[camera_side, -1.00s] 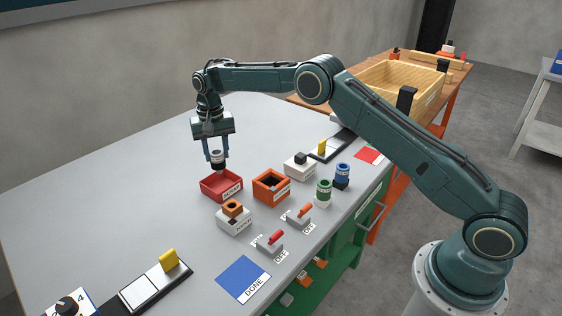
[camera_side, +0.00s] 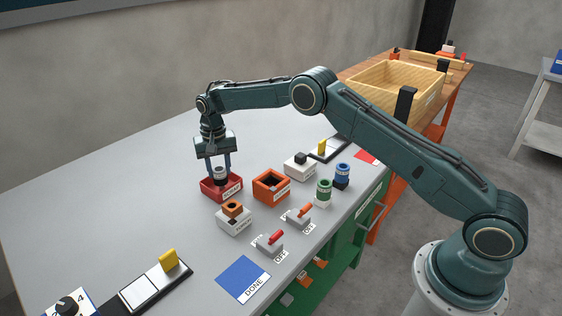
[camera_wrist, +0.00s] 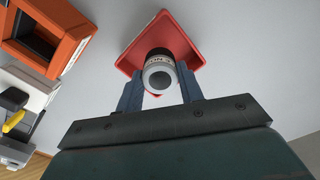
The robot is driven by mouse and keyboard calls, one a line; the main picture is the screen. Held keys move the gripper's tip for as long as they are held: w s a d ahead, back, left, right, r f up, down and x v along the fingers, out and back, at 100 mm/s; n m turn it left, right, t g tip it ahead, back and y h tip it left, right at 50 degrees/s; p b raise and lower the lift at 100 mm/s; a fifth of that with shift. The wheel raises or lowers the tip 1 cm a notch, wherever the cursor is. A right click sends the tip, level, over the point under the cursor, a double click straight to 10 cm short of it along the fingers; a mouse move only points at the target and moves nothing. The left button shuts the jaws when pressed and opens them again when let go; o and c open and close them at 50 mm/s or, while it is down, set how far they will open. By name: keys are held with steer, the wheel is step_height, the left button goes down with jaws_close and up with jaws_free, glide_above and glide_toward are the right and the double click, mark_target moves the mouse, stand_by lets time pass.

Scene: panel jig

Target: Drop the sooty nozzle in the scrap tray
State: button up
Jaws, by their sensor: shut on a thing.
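My gripper (camera_side: 220,164) points down at the red scrap tray (camera_side: 234,193) and is shut on the sooty nozzle (camera_side: 220,175). The nozzle is a grey-white ringed cylinder with a black lower part, held roughly upright. Its lower end is at or inside the tray opening; I cannot tell whether it touches the floor. In the wrist view the nozzle (camera_wrist: 159,77) sits between the fingers (camera_wrist: 161,92), with the red tray (camera_wrist: 183,45) around and beyond it.
An orange open box (camera_side: 284,190) stands right of the tray. A white block with an orange ring part (camera_side: 234,220) is in front. Green (camera_side: 324,190) and blue (camera_side: 342,174) cylinders and two toggle switches (camera_side: 269,243) stand further right. The table's left side is clear.

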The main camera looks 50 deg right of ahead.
mark_target(219, 169)
steer(key=o, duration=1.1)
steer(key=shift+f, duration=0.1)
steer(key=shift+r, duration=6.2)
